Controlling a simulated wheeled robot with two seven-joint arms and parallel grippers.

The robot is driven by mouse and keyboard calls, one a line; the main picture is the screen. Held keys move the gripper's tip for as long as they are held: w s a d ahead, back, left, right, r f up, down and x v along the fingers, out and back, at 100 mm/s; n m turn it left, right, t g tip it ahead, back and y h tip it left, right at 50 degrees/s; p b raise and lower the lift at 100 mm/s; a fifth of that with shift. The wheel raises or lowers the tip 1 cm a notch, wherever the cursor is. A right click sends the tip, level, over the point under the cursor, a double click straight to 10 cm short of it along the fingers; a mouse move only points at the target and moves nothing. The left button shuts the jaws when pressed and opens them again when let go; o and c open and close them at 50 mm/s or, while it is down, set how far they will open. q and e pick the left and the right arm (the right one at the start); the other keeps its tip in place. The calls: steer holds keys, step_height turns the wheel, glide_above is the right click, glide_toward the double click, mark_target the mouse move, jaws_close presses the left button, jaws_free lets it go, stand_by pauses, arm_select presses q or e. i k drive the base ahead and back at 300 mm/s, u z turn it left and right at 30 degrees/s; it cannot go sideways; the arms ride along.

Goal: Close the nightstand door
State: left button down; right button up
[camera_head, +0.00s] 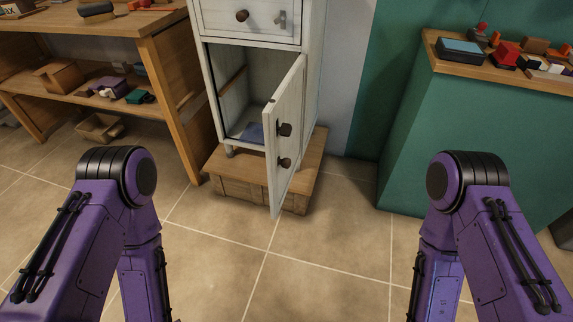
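The white nightstand (312,75) stands upright on a low wooden base, in the upper middle of the head view. Its door (287,140) is hinged on the right side and stands open, swung out toward me. The door carries two dark round knobs (284,129). Inside the open compartment a flat blue item (253,132) lies on the floor. The drawer (250,16) above appears shut and has one dark knob. My two purple arms show at the lower left and lower right, apart from the nightstand. Both grippers are outside the picture.
A wooden shelf table (160,45) with various small objects stands close to the left of the nightstand. A green counter (470,140) with a wooden top and small items stands on the right. The tiled floor (330,255) in front is clear.

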mark_target(293, 140)
steer(key=z, duration=2)
steer(key=i, duration=1.2)
steer(key=u, duration=1.3)
